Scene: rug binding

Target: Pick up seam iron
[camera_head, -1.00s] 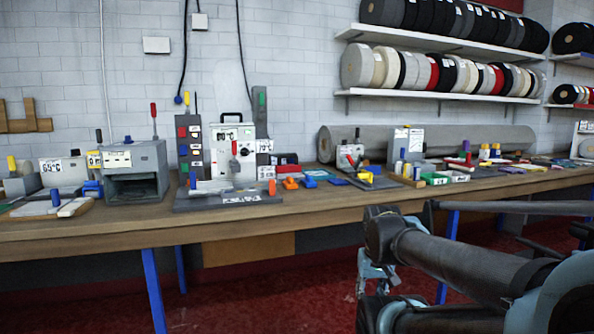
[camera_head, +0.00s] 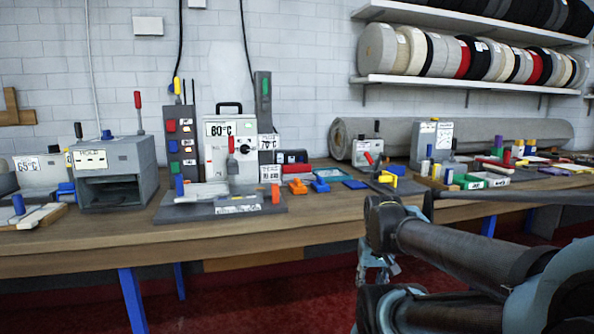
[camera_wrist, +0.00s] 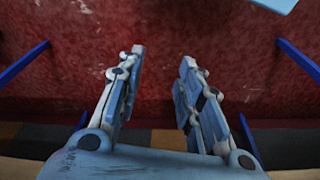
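I cannot tell for sure which item is the seam iron. Small tools lie mid-bench in the head view: an orange one (camera_head: 297,187) and a blue one (camera_head: 320,185), side by side on the wooden bench (camera_head: 330,215), right of the grey machine base (camera_head: 225,207). My gripper (camera_wrist: 162,58) is open and empty in the wrist view, its two fingers apart above the red floor. In the head view my gripper hangs below the bench's front edge, partly hidden by my own arm, well apart from the tools.
A white control box (camera_head: 230,150) marked 80°C and a grey oven-like box (camera_head: 110,172) stand on the bench. A yellow-handled tool (camera_head: 390,175) and green trays (camera_head: 470,183) are to the right. Blue bench legs (camera_head: 133,300) stand on the red floor (camera_head: 250,300). Rolls fill the shelves (camera_head: 440,84).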

